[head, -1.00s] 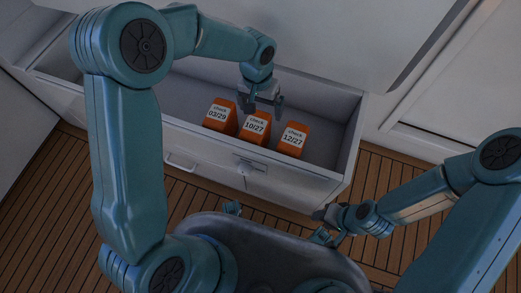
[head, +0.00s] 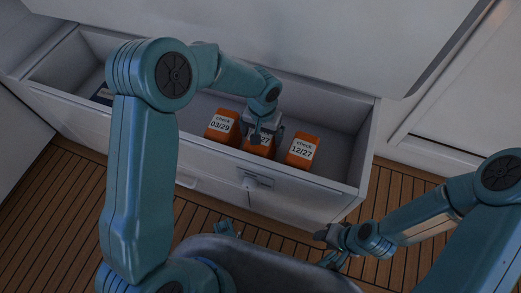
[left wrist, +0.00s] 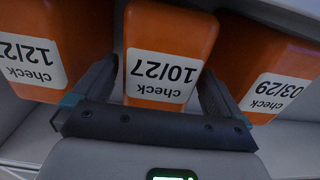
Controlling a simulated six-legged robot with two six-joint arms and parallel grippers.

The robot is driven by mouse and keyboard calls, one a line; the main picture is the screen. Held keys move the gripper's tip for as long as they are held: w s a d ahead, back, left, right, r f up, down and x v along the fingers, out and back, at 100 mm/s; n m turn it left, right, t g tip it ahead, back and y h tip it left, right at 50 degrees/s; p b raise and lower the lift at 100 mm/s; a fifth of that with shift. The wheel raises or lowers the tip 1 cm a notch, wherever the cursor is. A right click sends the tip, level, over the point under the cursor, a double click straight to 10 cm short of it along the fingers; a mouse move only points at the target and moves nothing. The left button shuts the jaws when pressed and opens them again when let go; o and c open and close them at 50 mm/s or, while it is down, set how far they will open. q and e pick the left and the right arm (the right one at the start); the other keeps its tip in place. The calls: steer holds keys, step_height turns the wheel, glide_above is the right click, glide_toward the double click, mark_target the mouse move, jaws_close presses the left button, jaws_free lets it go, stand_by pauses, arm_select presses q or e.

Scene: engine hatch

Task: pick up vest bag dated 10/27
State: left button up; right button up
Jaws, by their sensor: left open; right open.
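The orange vest bag labelled "check 10/27" (left wrist: 165,45) stands in the open drawer between two similar bags. In the left wrist view it lies between the fingers of my left gripper (left wrist: 150,88), which is open around it with a finger in each gap beside it. In the head view my left gripper (head: 263,137) covers most of that bag (head: 255,152) and its label. My right gripper (head: 325,240) is open and empty, outside the drawer at the lower right.
An orange bag labelled 03/29 (head: 221,126) stands left of it and one labelled 12/27 (head: 301,152) right of it, both close by. The white drawer (head: 330,185) has walls around them. A dark item (head: 103,95) lies at its left end.

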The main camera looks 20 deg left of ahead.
arm_select(q)
step_height(320, 180, down, 4)
steer(key=shift+f+b, duration=0.1)
steer(key=shift+b, duration=0.55)
steer(key=c, duration=1.3)
steer(key=shift+c, duration=0.2)
